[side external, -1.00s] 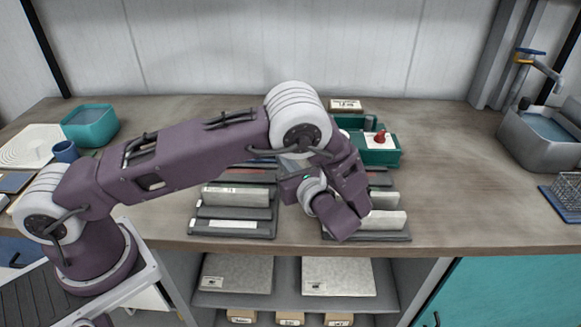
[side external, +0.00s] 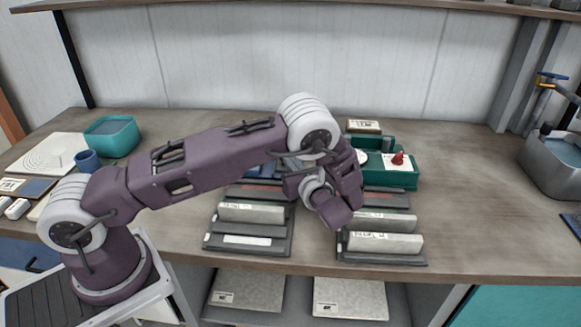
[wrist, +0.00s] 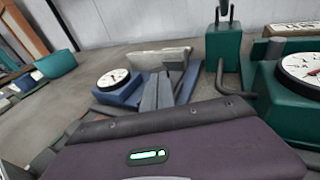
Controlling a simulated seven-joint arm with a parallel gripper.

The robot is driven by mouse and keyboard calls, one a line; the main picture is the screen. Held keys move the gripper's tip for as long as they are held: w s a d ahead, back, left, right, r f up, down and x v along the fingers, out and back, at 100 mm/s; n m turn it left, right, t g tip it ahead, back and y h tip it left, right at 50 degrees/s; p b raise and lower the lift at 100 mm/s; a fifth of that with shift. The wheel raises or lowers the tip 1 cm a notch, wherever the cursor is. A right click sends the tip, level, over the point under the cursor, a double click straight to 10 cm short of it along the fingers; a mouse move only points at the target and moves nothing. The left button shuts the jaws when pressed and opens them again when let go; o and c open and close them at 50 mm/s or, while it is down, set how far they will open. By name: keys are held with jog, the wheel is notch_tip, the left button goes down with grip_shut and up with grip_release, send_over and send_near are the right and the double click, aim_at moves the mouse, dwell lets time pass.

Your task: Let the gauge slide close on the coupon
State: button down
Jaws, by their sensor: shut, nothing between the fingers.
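Two dial gauges show in the wrist view: one on a blue base (wrist: 122,94) left of centre, one on a teal body (wrist: 290,110) at the right. The teal one also shows in the side view (side external: 398,178), with a red knob on top. A pale block (wrist: 158,58) stands just behind the blue gauge; I cannot tell whether it is the coupon. My gripper (wrist: 158,92) shows as two grey fingers together, shut and empty, in front of the blue gauge. In the side view my wrist hides the fingers and most of the blue gauge. Whether the slide touches a coupon cannot be seen.
Racks with pale slabs stand at the front, left (side external: 252,213) and right (side external: 388,243) of my wrist. A teal post (wrist: 223,48) with a dark bent lever stands between the gauges. A teal tub (side external: 111,136) and blue cup (side external: 87,160) are far left.

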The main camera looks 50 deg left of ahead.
jog(key=shift+w+a, duration=0.25)
jog(key=shift+a, duration=0.05)
jog(key=v, duration=1.4)
jog(key=shift+a, duration=0.1)
jog(key=s+a+r+n+g+h, duration=0.2)
jog(key=s+r+n+g+h, duration=0.1)
jog(key=s+r+n+h, duration=0.3)
jog(key=s+a+r+n+g+h, duration=0.2)
jog(key=s+r+n+h, duration=0.1)
jog(key=s+r+n, duration=0.4)
jog(key=s+d+r+n+t+h, duration=0.2)
jog(key=s+d+r+n+h, duration=0.1)
jog(key=s, duration=0.4)
jog(key=s+d+r+n+t+h, duration=0.2)
jog(key=s+r+n+t+h, duration=0.1)
jog(key=s, duration=0.4)
jog(key=r+n, duration=0.1)
jog(key=n, duration=0.1)
jog(key=shift+s+d+n+t, duration=0.15)
jog(key=shift+d+n+t, duration=0.15)
jog(key=shift+d, duration=0.1)
